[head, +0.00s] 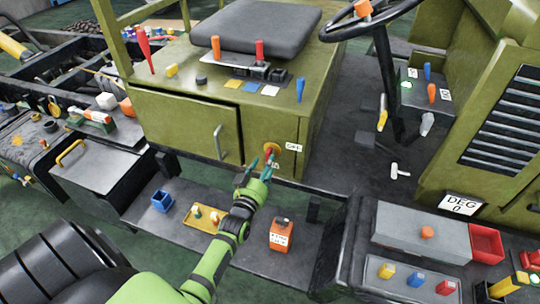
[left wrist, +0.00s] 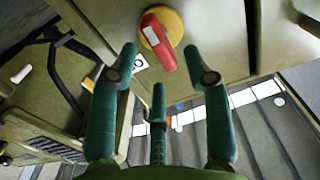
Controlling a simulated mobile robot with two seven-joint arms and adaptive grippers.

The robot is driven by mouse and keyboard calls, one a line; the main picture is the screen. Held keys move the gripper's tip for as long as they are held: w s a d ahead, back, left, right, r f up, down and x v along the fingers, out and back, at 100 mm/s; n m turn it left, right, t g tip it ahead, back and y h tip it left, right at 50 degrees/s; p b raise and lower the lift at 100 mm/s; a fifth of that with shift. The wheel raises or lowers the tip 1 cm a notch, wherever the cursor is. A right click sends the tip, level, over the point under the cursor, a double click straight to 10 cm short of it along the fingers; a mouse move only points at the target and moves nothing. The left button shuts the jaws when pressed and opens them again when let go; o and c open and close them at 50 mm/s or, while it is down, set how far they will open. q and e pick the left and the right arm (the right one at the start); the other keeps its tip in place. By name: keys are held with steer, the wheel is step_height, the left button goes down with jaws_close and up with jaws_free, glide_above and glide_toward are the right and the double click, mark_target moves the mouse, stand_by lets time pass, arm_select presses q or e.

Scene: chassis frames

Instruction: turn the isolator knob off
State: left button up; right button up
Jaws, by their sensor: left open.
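The isolator knob (head: 268,154) is a red handle on a round yellow disc (head: 272,147), on the front of the olive seat box. It also shows in the left wrist view (left wrist: 158,42), with the handle slanting across the disc and a white mark near its upper end. My left gripper (head: 261,166) has green fingers and is just in front of the knob, partly covering it in the head view. In the left wrist view its fingers (left wrist: 159,56) are spread, with the knob beyond and between the upper two. I cannot tell whether any finger touches it. My right gripper is not in view.
A small white label (head: 293,147) is right of the knob. A cabinet door with a grey handle (head: 218,143) is to its left. Below is a dark shelf with a blue bin (head: 162,201), a yellow tray (head: 191,218) and an orange box (head: 281,236). A steering column stands at right.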

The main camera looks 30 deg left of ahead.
arm_select(q)
steer(key=shift+x, duration=2.4)
steer(key=shift+d, duration=0.1)
jaws_close()
